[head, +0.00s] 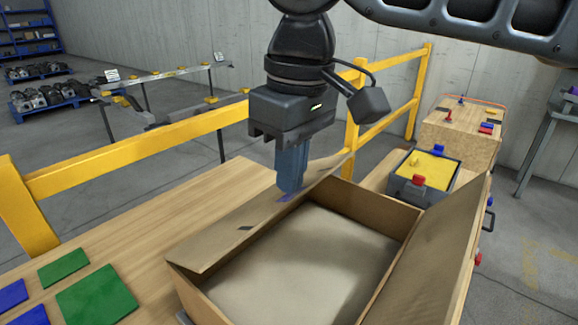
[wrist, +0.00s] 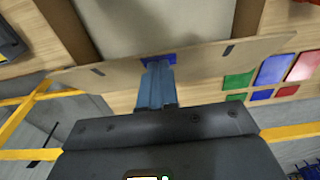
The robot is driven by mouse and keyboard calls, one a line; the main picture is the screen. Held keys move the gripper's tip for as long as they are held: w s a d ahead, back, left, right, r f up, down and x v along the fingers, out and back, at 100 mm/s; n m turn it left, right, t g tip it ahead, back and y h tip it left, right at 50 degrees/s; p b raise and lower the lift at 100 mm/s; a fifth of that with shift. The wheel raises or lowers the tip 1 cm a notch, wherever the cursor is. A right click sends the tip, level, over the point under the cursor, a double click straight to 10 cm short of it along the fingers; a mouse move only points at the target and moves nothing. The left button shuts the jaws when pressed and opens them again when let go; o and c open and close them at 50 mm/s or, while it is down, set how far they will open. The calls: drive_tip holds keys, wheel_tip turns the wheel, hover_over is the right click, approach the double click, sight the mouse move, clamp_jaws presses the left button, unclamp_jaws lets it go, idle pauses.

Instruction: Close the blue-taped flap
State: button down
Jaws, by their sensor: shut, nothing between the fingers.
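An open cardboard box (head: 186,289) stands on the wooden table. The blue-taped flap (head: 225,248) runs along its far left edge, standing open and tilted outward. Its blue tape (head: 287,197) is at mid-length, partly hidden by my fingers; the tape also shows in the wrist view (wrist: 174,57). My gripper (head: 290,189) is shut and empty, pointing down with its fingertips at the tape. In the wrist view the fingertips (wrist: 157,66) overlap the flap's taped edge. I cannot tell whether they touch it.
A second flap (head: 432,255) stands up on the box's right side. Green and blue panels (head: 97,295) lie on the table at left. A grey bin with yellow contents (head: 425,170) sits behind the box at right. A yellow railing (head: 130,150) runs behind the table.

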drive_tip(key=shift+s+d+f+t+y+b, duration=0.35)
drive_tip(key=shift+f+y+b, duration=0.1)
drive_tip(key=shift+f+b, duration=0.1)
drive_tip(key=shift+s+d+f+t+y+b, duration=0.2)
drive_tip(key=shift+d+f+t+y+b, duration=0.15)
drive_tip(key=shift+f+y+b, duration=0.15)
drive_tip(key=shift+s+d+f+t+y+b, duration=0.15)
drive_tip(key=shift+d+f+t+y+b, duration=0.1)
drive_tip(key=shift+f+y+b, duration=0.15)
drive_tip(key=shift+s+d+f+t+y+b, duration=0.2)
drive_tip(key=shift+f+b, duration=0.15)
drive_tip(key=shift+f, duration=0.2)
drive_tip(key=shift+s+d+f+t+y+b, duration=0.15)
drive_tip(key=shift+f+t+y+b, duration=0.1)
drive_tip(key=shift+f+b, duration=0.15)
drive_tip(key=shift+f, duration=0.15)
drive_tip(key=shift+r+p, duration=0.9)
drive_tip(key=shift+p, duration=0.05)
drive_tip(key=shift+r, duration=0.1)
